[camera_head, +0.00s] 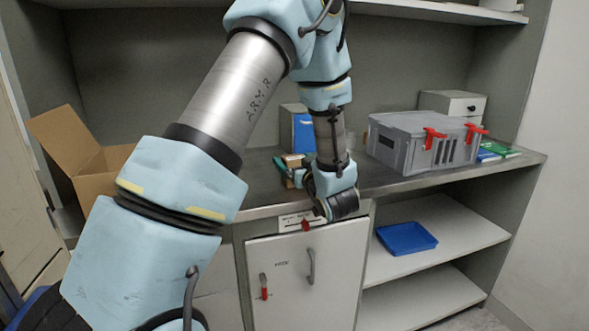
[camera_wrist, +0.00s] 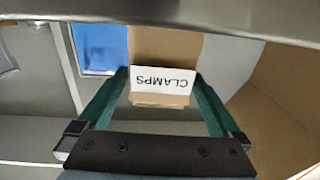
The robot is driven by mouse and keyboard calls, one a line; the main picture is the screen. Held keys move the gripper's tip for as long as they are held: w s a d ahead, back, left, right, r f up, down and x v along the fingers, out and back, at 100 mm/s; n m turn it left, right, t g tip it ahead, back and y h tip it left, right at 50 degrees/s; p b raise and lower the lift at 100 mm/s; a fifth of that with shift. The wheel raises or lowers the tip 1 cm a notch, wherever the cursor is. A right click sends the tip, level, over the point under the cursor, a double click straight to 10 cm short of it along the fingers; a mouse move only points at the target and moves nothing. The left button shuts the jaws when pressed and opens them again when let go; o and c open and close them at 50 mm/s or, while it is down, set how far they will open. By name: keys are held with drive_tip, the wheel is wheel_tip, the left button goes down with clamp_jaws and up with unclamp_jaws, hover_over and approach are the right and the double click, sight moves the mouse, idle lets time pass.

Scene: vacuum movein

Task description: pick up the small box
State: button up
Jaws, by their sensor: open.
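The small box is brown cardboard with a white label reading CLAMPS, upside down in the wrist view (camera_wrist: 165,50). In the head view a little of the small box (camera_head: 294,164) shows on the counter, mostly hidden by my gripper (camera_head: 290,169). In the wrist view my gripper (camera_wrist: 161,74) is open, its two green fingers one on each side of the box's labelled end. The fingertips look close to the box sides; I cannot tell whether they touch.
A grey container with a blue face (camera_head: 304,133) stands just behind. A grey crate with red latches (camera_head: 410,146) sits to the right on the counter (camera_head: 377,181). An open cardboard carton (camera_head: 97,180) is at left. A blue tray (camera_head: 406,238) lies on the shelf below.

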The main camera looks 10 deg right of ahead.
drive_tip(key=c, duration=1.5)
